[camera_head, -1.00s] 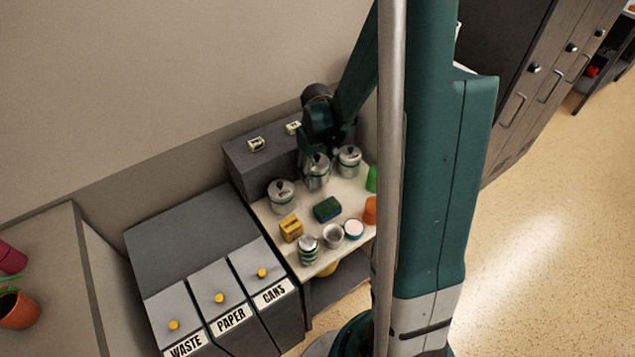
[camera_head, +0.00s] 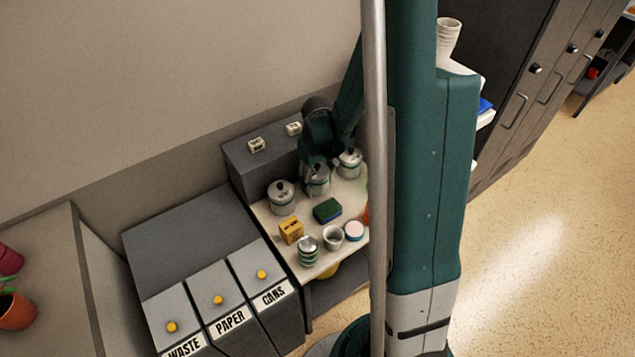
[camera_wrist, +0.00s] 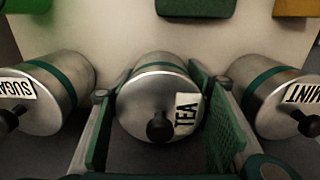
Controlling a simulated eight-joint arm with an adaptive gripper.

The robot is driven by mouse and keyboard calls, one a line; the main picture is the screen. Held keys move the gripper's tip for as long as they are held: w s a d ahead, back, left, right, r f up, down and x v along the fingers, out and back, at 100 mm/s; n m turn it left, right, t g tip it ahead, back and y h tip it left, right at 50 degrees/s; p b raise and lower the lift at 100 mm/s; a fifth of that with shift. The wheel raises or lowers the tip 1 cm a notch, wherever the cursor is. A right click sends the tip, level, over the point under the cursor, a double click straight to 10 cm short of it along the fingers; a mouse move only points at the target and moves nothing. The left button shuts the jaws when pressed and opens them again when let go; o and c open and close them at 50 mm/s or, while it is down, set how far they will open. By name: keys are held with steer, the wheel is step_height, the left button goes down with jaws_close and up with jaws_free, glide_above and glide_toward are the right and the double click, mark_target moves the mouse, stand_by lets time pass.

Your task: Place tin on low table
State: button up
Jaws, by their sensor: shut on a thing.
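The tin marked TEA (camera_wrist: 150,104) is a steel canister with a green band and a black knob. It also shows in the head view (camera_head: 319,182), between two similar tins. My gripper (camera_wrist: 157,92) has its green-padded fingers on both sides of the TEA tin and is shut on it; it shows in the head view too (camera_head: 318,163). I cannot tell whether the tin's base touches the pale top (camera_head: 270,219). I cannot tell which surface is the low table.
The SUGAR tin (camera_wrist: 62,88) and MINT tin (camera_wrist: 272,88) stand close on either side. A green sponge-like block (camera_head: 327,210), a yellow box (camera_head: 291,229), a striped can (camera_head: 308,251) and cups stand in front. A grey box (camera_head: 262,160) is behind. Bins (camera_head: 220,300) stand left.

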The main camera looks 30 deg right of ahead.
steer(key=shift+f, duration=0.15)
steer(key=o, duration=1.1)
steer(key=shift+r+p, duration=1.5)
steer(key=shift+r, duration=4.7)
